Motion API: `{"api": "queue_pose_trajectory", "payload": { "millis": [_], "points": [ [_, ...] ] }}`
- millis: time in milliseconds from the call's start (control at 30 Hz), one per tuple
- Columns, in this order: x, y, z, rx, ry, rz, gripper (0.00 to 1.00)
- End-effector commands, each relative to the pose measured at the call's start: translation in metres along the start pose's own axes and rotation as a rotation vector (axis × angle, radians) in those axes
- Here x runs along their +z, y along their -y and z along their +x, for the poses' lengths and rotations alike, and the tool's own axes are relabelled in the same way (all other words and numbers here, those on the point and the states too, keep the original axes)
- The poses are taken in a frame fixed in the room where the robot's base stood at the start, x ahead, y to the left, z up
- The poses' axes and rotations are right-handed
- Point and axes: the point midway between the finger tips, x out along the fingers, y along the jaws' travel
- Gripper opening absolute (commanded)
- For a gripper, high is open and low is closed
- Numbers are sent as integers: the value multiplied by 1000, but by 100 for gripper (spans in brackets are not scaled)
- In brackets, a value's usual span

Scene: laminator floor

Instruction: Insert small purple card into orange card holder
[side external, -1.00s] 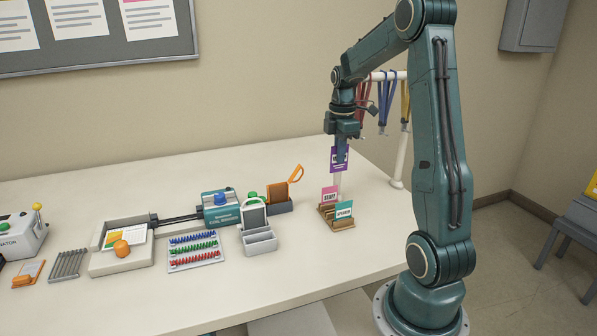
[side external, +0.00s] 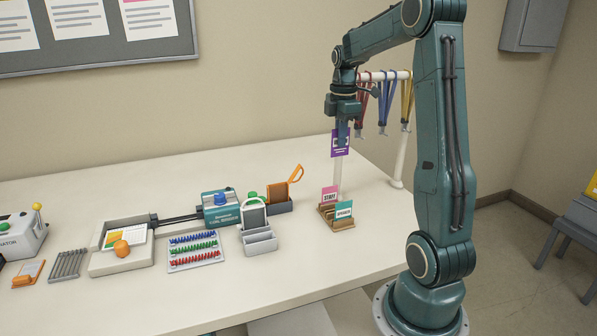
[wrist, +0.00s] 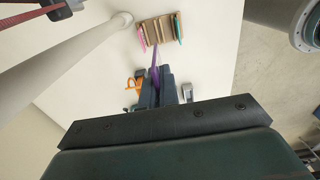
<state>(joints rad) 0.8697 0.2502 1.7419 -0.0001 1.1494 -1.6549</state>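The purple card (side external: 340,143) hangs upright from my gripper (side external: 342,124), held in the air above the wooden card stand. In the wrist view the card (wrist: 155,72) shows edge-on between the fingers (wrist: 158,88), which are shut on it. In the wrist view an orange part (wrist: 135,85) shows left of the fingers, partly hidden.
The wooden stand (side external: 341,225) holds a pink STAFF card (side external: 330,193) and a teal card (side external: 344,209). A white lanyard rack (side external: 397,150) stands behind my gripper. The coil binder (side external: 221,208) and grey holder (side external: 260,241) are left.

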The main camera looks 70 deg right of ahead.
Motion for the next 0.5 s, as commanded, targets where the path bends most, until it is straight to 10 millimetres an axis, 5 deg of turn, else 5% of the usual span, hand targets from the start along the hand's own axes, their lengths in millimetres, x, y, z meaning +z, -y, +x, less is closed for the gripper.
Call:
{"api": "queue_pose_trajectory", "payload": {
  "millis": [267, 500],
  "points": [
    [-11, -11, 5, -1, 0, -2, 0],
    [-50, -44, 21, -2, 0, -6, 0]
  ]
}}
